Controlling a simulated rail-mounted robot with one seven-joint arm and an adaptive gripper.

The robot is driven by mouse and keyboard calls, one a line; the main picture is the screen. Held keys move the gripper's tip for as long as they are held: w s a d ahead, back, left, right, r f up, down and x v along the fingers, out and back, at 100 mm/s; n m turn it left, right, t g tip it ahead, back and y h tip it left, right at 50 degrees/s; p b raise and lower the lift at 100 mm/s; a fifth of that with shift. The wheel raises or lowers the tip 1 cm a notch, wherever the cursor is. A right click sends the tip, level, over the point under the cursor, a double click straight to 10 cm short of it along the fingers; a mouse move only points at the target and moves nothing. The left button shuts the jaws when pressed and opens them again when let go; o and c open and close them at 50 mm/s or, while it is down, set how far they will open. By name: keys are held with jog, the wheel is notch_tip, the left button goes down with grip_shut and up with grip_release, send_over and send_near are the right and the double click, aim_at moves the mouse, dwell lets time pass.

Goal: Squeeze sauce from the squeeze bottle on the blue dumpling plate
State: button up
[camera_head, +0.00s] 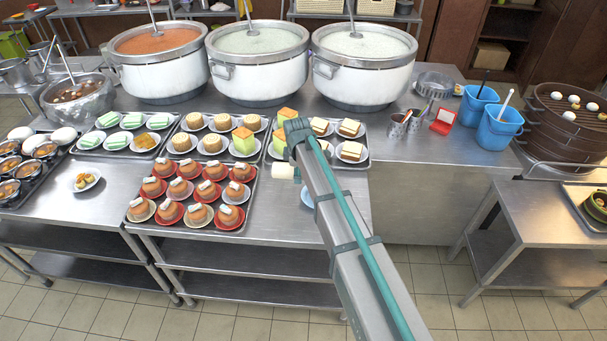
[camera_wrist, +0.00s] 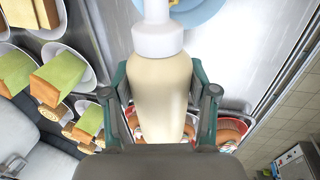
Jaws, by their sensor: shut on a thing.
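My gripper (camera_wrist: 160,95) is shut on the squeeze bottle (camera_wrist: 157,100), with one finger on each side of its cream body. The white cap and nozzle (camera_wrist: 157,40) point toward the top of the wrist view. A blue plate (camera_wrist: 205,9) shows in part beyond the cap, apart from it as far as I can tell. In the head view a pale end of the bottle (camera_head: 284,171) sticks out left of my arm, above the table. The blue plate (camera_head: 307,197) is mostly hidden behind my arm there, and no dumplings show on it.
A tray of brown cakes on red plates (camera_head: 218,217) lies just left of the bottle. Trays of green and layered cakes (camera_head: 245,142) lie behind. Three large stockpots (camera_head: 261,77) stand at the back. Blue buckets (camera_head: 498,128) stand at the right. The steel table (camera_head: 285,222) is bare near the blue plate.

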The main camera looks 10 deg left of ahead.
jog(key=y+b, duration=0.1)
jog(key=d+y, duration=0.1)
jog(key=y, duration=0.1)
jog(key=shift+m+b, duration=0.3)
jog(key=shift+b, duration=0.1)
jog(key=y, duration=0.1)
jog(key=y+b, duration=0.2)
jog(key=shift+d+f, duration=0.25)
jog(key=shift+d, duration=0.1)
jog(key=d+y+b, duration=0.1)
jog(key=y+b, duration=0.1)
jog(key=b, duration=0.3)
jog(key=d+y+b, duration=0.1)
jog(key=y+b, duration=0.2)
jog(key=b, duration=0.2)
jog(key=shift+w+d+m, duration=0.15)
jog(key=shift+m, duration=0.25)
jog(key=shift+d+r+y+b, duration=0.25)
jog(key=shift+y+b, duration=0.45)
jog(key=shift+b, duration=0.4)
jog(key=shift+d+r, duration=0.1)
jog(key=shift+r, duration=0.1)
jog(key=shift+o, duration=1.1)
jog(key=c, duration=0.6)
